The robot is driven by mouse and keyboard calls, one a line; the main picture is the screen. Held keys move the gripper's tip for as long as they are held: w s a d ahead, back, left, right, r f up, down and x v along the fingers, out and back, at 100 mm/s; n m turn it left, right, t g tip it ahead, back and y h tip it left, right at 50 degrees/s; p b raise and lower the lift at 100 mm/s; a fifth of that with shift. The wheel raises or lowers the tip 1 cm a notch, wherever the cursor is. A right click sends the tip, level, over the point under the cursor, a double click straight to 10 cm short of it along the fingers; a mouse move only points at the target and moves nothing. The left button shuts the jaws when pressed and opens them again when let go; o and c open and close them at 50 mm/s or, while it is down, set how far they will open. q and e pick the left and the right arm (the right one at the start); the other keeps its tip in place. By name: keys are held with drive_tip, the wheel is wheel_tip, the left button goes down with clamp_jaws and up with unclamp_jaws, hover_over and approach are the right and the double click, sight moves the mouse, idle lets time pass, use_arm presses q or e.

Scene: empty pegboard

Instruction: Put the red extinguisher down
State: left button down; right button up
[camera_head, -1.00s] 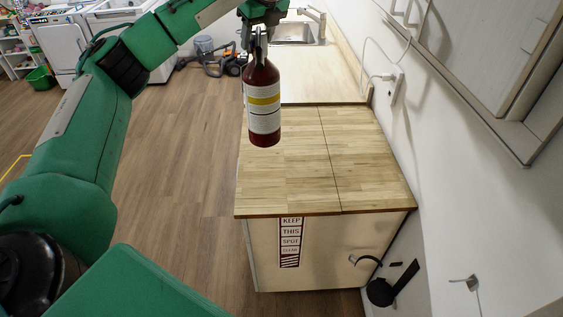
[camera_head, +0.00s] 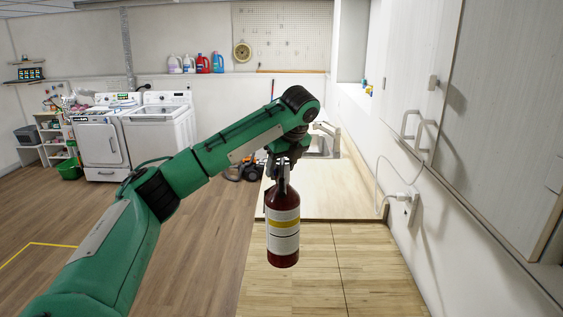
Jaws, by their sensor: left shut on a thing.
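The red extinguisher (camera_head: 284,212) hangs upright in the middle of the head view, with a white and yellow label on its front. My left gripper (camera_head: 282,172) is above it, shut on its top. The extinguisher appears in front of the wooden counter top (camera_head: 345,275); whether its base touches the wood I cannot tell. The gripper's fingers are partly hidden by the wrist and the extinguisher's top. My right gripper is not in view.
Washing machines (camera_head: 160,125) stand at the back left. Wooden floor lies left of the counter.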

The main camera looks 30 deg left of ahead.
sight(281, 216)
use_arm(q)
wheel_tip(281, 216, down, 12)
drive_tip(key=p, duration=0.3)
drive_tip(key=shift+r+p, duration=0.2)
drive_tip(key=shift+p, duration=0.1)
drive_tip(key=shift+f+p, duration=0.35)
drive_tip(key=shift+f, duration=0.15)
wheel_tip(281, 216, down, 3)
drive_tip(key=shift+w+f+p, duration=0.1)
drive_tip(key=shift+f+p, duration=0.05)
drive_tip(key=shift+p, duration=0.45)
drive_tip(key=c, duration=1)
unclamp_jaws()
drive_tip(key=shift+s+f, duration=0.2)
drive_tip(key=shift+f, duration=0.15)
drive_tip(key=o, duration=0.4)
drive_tip(key=shift+o, duration=0.2)
drive_tip(key=shift+s+d+r, duration=0.1)
drive_tip(key=shift+s+r, duration=0.05)
